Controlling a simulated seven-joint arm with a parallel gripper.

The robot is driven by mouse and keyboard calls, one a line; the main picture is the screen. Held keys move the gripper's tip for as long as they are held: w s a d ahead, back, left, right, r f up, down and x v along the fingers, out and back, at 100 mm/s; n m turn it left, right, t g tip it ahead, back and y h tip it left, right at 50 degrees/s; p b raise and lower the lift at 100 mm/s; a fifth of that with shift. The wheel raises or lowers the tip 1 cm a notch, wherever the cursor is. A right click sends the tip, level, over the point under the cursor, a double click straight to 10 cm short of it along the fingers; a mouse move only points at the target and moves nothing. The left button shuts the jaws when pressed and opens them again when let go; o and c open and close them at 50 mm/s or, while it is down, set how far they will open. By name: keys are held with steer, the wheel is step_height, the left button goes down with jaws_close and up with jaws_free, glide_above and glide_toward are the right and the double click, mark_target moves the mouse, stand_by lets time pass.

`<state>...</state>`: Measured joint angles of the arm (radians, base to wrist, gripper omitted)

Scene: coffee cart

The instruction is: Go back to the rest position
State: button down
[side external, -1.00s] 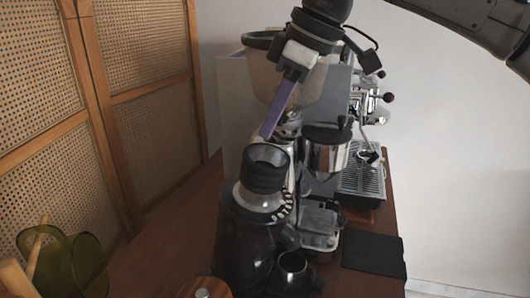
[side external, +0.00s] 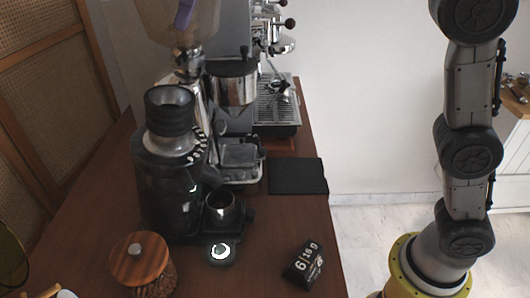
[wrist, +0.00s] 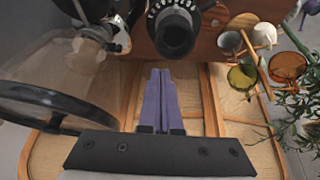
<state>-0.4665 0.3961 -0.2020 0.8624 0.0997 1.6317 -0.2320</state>
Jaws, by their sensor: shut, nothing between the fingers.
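My gripper (wrist: 160,74) shows in the wrist view as two purple fingers lying side by side, shut and empty. In the side external view only a purple finger part (side external: 184,14) shows at the top edge, by the translucent hopper of the large grinder (side external: 172,30). The rest of my gripper is out of that frame. My gripper is above the black grinder (side external: 170,165) and apart from it. In the wrist view the black grinder's round opening (wrist: 174,32) lies beyond the fingertips. My arm's lower links stand at the right of the side external view.
The espresso machine's drip tray (side external: 277,105) is at the back. A black mat (side external: 298,176), a scale with a lit button (side external: 221,251), a flip clock (side external: 303,262) and a wooden-lidded jar (side external: 140,258) stand on the wooden counter (side external: 265,225). A green glass (wrist: 242,78) and plant (wrist: 295,108) are nearby.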

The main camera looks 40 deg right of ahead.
steer(key=s+d+f+m+t+h, duration=0.2)
steer(key=s+d+m, duration=0.2)
steer(key=s+d, duration=1.1)
steer(key=s+d+f+m, duration=0.2)
steer(key=s+d+f, duration=0.2)
steer(key=f, duration=0.7)
steer(key=s+d+f+m+h, duration=0.1)
steer(key=s+d+f, duration=0.3)
steer(key=f, duration=0.7)
steer(key=shift+s+f+m, duration=0.25)
steer(key=shift+s+m, duration=0.45)
steer(key=shift+s, duration=0.1)
steer(key=shift+w+r, duration=0.1)
